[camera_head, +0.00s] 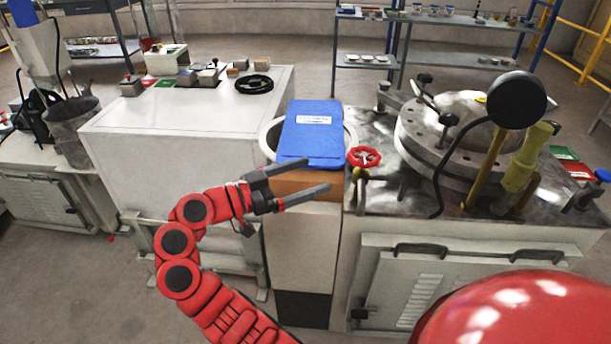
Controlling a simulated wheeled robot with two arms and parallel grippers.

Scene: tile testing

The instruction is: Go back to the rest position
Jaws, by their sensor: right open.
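Nothing shows between the fingers. In the head view it appears in front of a brown block (296,183) and just below a blue lid-like board (312,142) with a white label. I cannot tell whether the fingers touch either one.
A red valve wheel (364,157) is close to the right of the fingers. A round metal vessel (440,150) stands on the right bench. A white cabinet (150,160) with small blocks and a black ring (254,84) is at left. Open floor lies at lower left.

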